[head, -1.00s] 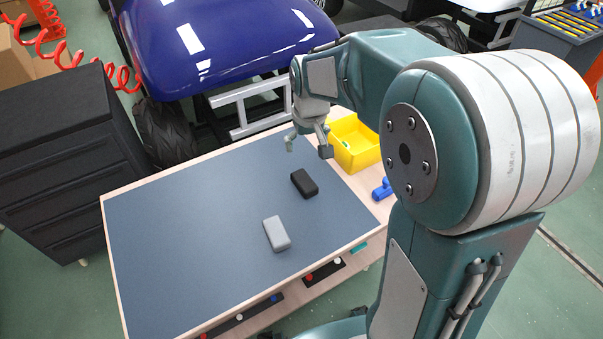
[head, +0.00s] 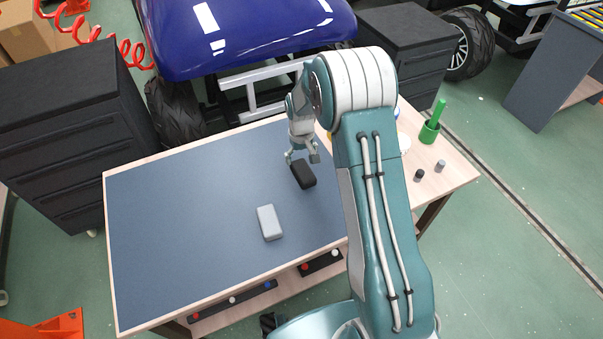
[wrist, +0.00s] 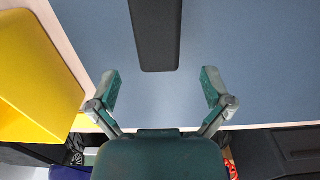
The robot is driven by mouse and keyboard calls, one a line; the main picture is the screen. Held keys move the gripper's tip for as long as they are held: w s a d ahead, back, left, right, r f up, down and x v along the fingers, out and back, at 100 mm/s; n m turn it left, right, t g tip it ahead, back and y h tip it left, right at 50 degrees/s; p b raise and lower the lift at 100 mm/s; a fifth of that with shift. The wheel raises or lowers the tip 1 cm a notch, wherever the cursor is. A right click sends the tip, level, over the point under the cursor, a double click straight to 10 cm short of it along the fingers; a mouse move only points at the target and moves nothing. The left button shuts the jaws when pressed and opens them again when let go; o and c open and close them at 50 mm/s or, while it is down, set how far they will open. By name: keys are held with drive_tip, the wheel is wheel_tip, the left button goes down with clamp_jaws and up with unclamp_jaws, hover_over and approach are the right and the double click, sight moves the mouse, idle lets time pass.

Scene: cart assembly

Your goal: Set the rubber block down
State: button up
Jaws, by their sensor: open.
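The black block (head: 304,174), which looks like the rubber block, lies on the blue-grey mat (head: 190,210) near the right part of the table. It also shows in the wrist view (wrist: 156,35) at the top middle, beyond the fingertips and roughly centred between them. My gripper (head: 302,158) is open and empty just behind the black block, pointing down. In the wrist view my gripper (wrist: 160,85) has its two fingers wide apart with bare mat between them. The head view does not show clearly whether a finger touches the block.
A light grey block (head: 269,222) lies on the mat nearer the front. A yellow bin (wrist: 38,75) stands at the left in the wrist view. A green cup (head: 429,132) and two small cylinders stand on the right wooden edge. The mat's left side is clear.

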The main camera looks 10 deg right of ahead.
sight(302, 168)
drive_tip(key=shift+d+f, duration=0.3)
drive_tip(key=shift+f, duration=0.45)
wheel_tip(302, 168, down, 4)
drive_tip(key=shift+r, duration=0.15)
drive_tip(key=shift+a+f, duration=0.2)
drive_tip(key=shift+f, duration=0.2)
drive_tip(key=c, duration=1.2)
